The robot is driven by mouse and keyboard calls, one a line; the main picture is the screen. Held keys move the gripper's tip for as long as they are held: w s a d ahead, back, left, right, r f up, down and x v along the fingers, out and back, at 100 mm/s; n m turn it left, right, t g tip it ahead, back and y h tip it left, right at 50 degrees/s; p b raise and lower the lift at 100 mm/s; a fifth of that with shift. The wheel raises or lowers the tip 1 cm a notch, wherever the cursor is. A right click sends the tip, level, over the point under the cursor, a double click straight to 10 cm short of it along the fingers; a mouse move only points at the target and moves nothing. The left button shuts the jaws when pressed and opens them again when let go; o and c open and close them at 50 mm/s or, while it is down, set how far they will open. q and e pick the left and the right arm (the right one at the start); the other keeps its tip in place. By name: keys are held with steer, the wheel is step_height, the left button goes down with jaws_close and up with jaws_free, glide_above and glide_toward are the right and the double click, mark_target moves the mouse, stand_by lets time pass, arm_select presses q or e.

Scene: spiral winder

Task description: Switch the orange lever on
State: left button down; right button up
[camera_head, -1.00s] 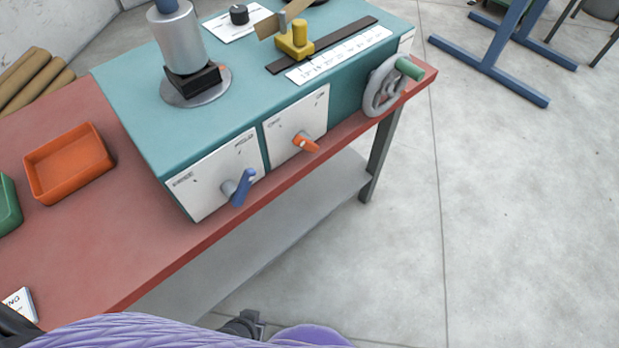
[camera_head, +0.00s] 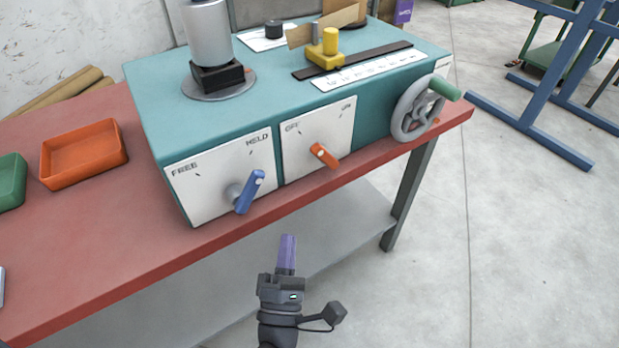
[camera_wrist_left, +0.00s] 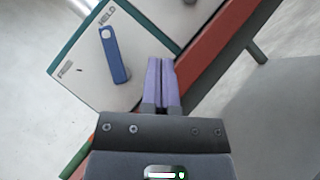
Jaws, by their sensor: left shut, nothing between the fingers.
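The orange lever (camera_head: 324,155) sits on the right white panel (camera_head: 343,128) on the front of the teal machine. The panel is marked OFF at upper left and ON at upper right. The lever's upper end leans left, toward OFF. My left gripper (camera_head: 288,238) is in front of the table, below and left of the lever and apart from it. Its purple fingers are shut and empty, also in the left wrist view (camera_wrist_left: 162,62). The orange lever cannot be made out in that view. My right gripper is not in view.
A blue lever (camera_head: 249,192) on the left panel, marked FREE and HELD, leans toward HELD; it also shows in the left wrist view (camera_wrist_left: 114,55). A grey handwheel (camera_head: 418,112) projects at the right. An orange tray (camera_head: 84,155) lies left.

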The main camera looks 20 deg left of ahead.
mark_target(325, 157)
arm_select(q)
steer(key=d+r+x, duration=0.1)
steer(key=d+x, duration=0.1)
steer(key=x, duration=1)
steer(key=shift+w+d+r, duration=0.2)
steer(key=shift+w+d, duration=0.05)
steer(key=shift+w, duration=0.1)
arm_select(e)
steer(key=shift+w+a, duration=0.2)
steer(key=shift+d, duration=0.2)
